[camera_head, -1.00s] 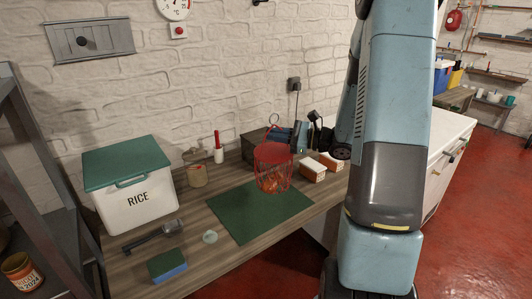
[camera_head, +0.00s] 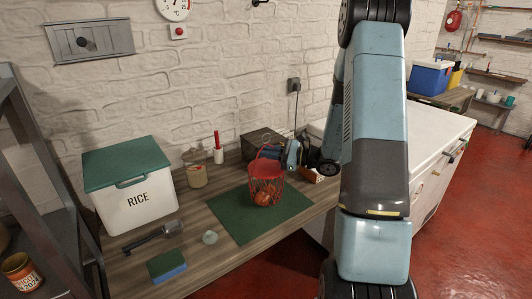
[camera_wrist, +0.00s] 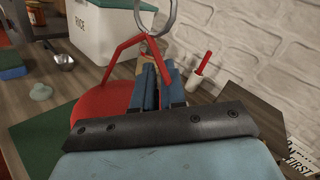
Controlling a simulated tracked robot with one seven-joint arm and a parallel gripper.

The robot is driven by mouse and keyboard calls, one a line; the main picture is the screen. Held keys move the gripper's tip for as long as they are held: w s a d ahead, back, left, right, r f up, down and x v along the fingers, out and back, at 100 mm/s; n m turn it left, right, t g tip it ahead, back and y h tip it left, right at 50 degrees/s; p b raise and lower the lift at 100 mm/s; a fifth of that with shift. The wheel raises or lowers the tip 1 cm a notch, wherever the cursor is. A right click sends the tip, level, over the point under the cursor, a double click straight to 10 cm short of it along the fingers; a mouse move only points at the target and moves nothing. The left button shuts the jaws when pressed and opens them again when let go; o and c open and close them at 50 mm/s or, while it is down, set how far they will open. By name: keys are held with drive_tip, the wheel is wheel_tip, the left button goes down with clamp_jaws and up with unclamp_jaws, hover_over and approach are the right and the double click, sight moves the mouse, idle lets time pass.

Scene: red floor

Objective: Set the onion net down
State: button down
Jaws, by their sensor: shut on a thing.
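The onion net (camera_head: 265,193) is a red mesh basket with orange-brown onions inside and a red loop handle. It hangs upright over, or stands on, the dark green mat (camera_head: 232,219); I cannot tell whether its bottom touches. My gripper (camera_head: 279,153) is above and behind it. In the wrist view my gripper's blue fingers (camera_wrist: 157,82) are closed around the net's red handle, with a metal ring above. The net's red top (camera_wrist: 95,108) shows below and left of the fingers, partly hidden by my gripper's dark plate.
A white rice bin (camera_head: 137,200) with a green lid stands at the left. A glass jar (camera_head: 195,172), a red-handled white roller (camera_head: 218,150) and a dark box (camera_head: 256,147) line the back. A scoop (camera_head: 155,236), a sponge (camera_head: 167,266) and a small pale-green disc (camera_head: 210,237) lie in front.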

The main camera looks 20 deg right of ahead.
drive_tip(key=c, duration=1.2)
unclamp_jaws()
drive_tip(key=shift+s+d, duration=0.1)
